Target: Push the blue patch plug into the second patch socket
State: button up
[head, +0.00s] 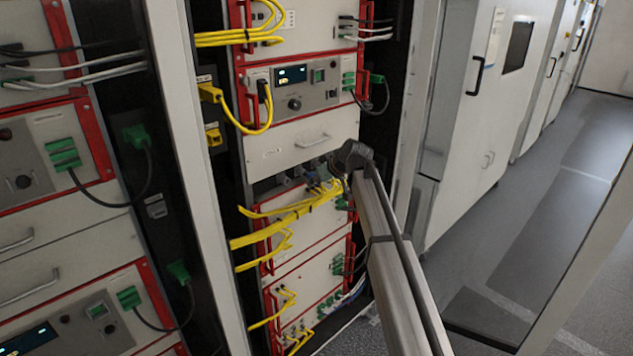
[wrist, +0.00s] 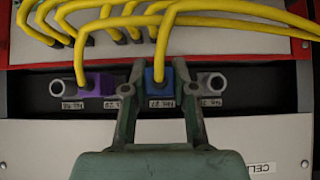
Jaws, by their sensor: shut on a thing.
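The blue patch plug (wrist: 158,76) sits between the two fingers of my gripper (wrist: 161,70), which is shut on it. A yellow cable runs up from the plug in the wrist view. The plug is at the dark patch strip (wrist: 30,92), over a label, between a purple plug (wrist: 96,84) on its left and a bare grey socket (wrist: 212,84) on its right. The socket behind the blue plug is hidden, so I cannot tell how deep the plug sits. In the head view my gripper (head: 322,182) is at the strip in the middle rack, partly hidden by cables.
Several yellow cables (wrist: 200,20) cross just above my fingers in the wrist view. Another grey socket (wrist: 60,88) is at the far left of the strip. Yellow cable bundles (head: 285,222) hang in front of the rack. The floor (head: 540,200) at right is clear.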

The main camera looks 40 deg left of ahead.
jog(key=shift+w+a, duration=0.2)
jog(key=shift+a, duration=0.85)
dwell(0.5)
jog(key=o, duration=0.9)
jog(key=shift+o, duration=0.2)
jog(key=shift+d, duration=0.15)
jog(key=v, duration=1.2)
